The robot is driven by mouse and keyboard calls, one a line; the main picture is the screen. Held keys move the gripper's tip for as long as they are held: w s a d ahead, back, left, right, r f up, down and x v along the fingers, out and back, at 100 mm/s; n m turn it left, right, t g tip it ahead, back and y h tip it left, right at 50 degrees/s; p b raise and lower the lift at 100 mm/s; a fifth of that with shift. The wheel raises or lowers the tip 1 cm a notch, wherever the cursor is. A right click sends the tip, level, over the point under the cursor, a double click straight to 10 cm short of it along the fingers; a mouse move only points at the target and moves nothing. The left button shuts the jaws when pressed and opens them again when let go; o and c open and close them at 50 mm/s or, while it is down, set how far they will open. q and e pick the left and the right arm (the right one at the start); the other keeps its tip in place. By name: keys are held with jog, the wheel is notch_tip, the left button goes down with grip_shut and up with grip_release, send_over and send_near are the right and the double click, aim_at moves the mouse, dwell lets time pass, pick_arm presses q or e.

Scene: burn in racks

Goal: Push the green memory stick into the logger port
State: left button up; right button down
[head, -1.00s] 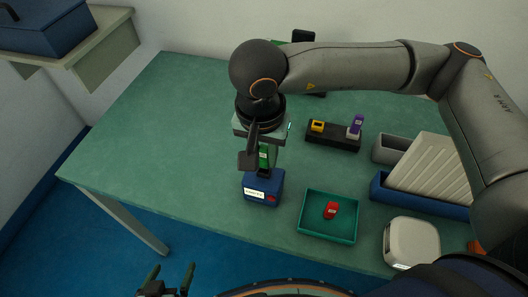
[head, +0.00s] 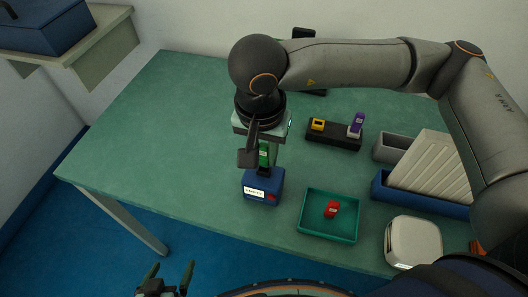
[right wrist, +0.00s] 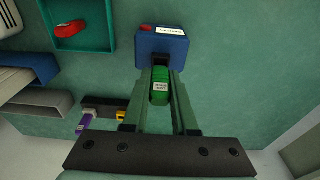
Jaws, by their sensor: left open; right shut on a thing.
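The green memory stick (head: 264,156) is upright between the fingers of my right gripper (head: 262,160), just above the blue logger (head: 264,188). In the right wrist view, the fingers (right wrist: 160,88) are shut on the green stick (right wrist: 160,86), and its far end meets the edge of the blue logger (right wrist: 163,46). The port is hidden, so I cannot tell how deep the stick sits. My left gripper (head: 166,284) is open and empty at the bottom of the head view, off the table.
A teal tray (head: 328,239) with a red stick (head: 331,209) stands right of the logger. A dark rack (head: 333,138) holds a yellow stick (head: 318,124) and a purple stick (head: 356,124). A white device (head: 413,242) stands at right. The table's left side is clear.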

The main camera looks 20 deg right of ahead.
pick_arm(q)
jog(key=shift+s+f, duration=0.2)
jog(key=shift+s, duration=0.1)
jog(key=shift+f, duration=0.2)
jog(key=shift+f+b, duration=0.25)
jog(key=shift+b, duration=0.2)
jog(key=shift+w+r, duration=0.15)
jog(key=shift+w, duration=0.2)
jog(key=shift+f+b, duration=0.4)
jog(key=shift+f, duration=0.05)
jog(key=shift+s, duration=0.1)
jog(key=shift+s+f, duration=0.1)
jog(key=shift+s, duration=0.05)
